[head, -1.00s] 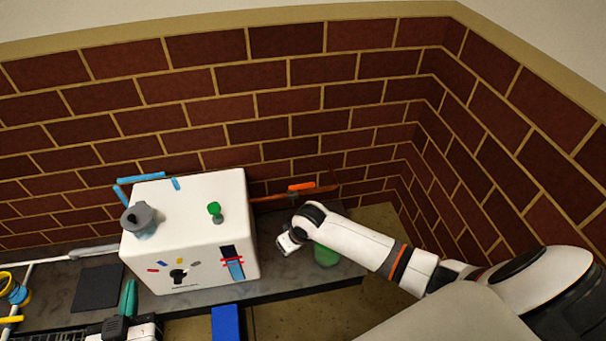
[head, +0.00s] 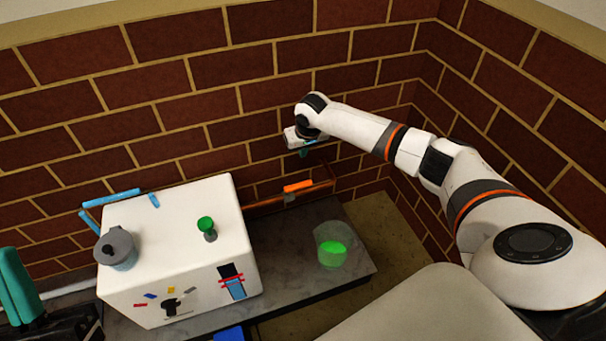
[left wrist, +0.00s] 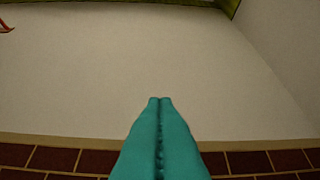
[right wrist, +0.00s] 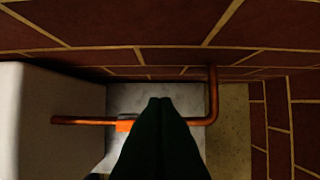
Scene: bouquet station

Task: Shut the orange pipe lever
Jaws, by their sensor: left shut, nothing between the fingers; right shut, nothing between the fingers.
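The orange lever (head: 298,186) sits on a copper pipe (head: 262,202) along the brick wall, right of the white box. The lever lies roughly in line with the pipe. In the right wrist view the lever (right wrist: 124,125) shows left of the fingertips, partly hidden by them. My right gripper (head: 304,153) is above the lever, apart from it, against the brick wall in the picture; its dark green fingers (right wrist: 161,100) are shut and empty. My left gripper (head: 10,255) is at the left edge with teal fingers pointing up; they are shut and empty (left wrist: 160,100).
The white box (head: 175,215) carries a grey pot-like item (head: 117,250), a green knob (head: 206,225) and blue bars (head: 112,197). A clear glass with green contents (head: 332,252) stands on the grey counter (head: 300,290). The brick wall closes the back and right.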

